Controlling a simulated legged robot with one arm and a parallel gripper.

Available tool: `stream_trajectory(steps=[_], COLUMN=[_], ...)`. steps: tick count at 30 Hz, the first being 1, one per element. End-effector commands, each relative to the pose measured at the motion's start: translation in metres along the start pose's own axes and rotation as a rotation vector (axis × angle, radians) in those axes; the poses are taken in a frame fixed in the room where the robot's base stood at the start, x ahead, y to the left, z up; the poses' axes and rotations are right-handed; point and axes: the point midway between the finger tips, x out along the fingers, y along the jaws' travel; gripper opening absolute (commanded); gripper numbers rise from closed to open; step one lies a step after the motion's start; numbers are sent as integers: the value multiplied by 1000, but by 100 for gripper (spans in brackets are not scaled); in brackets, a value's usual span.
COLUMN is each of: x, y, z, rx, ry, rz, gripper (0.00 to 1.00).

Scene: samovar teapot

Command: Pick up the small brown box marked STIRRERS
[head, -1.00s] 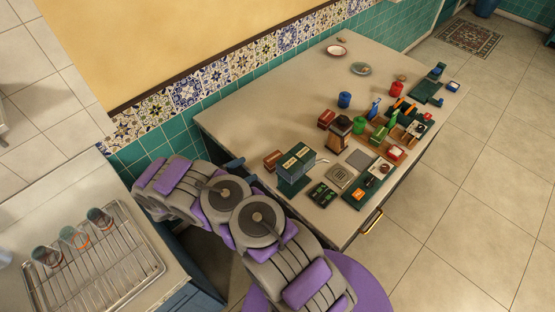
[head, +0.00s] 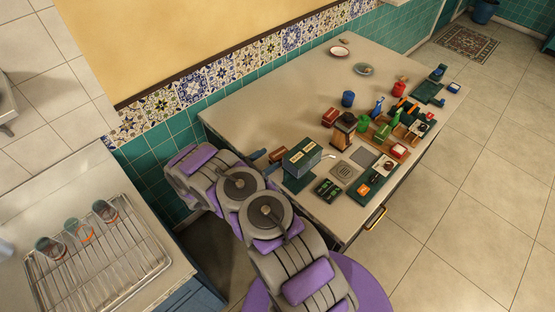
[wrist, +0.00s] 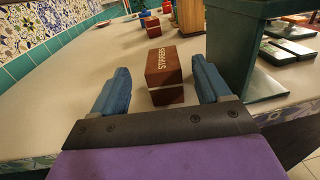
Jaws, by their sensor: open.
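The small brown box marked STIRRERS (wrist: 165,75) stands upright on the counter in the wrist view, its lettered top facing up. It also shows in the head view (head: 278,155), just beyond the blue finger. My gripper (wrist: 160,64) is open and empty, with one blue finger to the left of the box and one to the right. Gaps show on both sides, wider on the left. How far the fingertips reach along the box is hard to tell. In the head view my gripper is mostly hidden behind my arm.
A dark green box-like stand (wrist: 235,50) rises close to the right finger; it shows in the head view (head: 302,157). Another red-brown box (wrist: 153,27) stands farther back. The counter (head: 255,110) is clear to the left, up to the tiled wall.

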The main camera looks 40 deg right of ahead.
Motion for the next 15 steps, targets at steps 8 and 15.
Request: stream_trajectory(steps=[8,15], x=[33,58], y=[-2,-3], z=[-5,-4], rx=[-3,-2], ry=[11,4], rz=[-5,-4], gripper=[77,77])
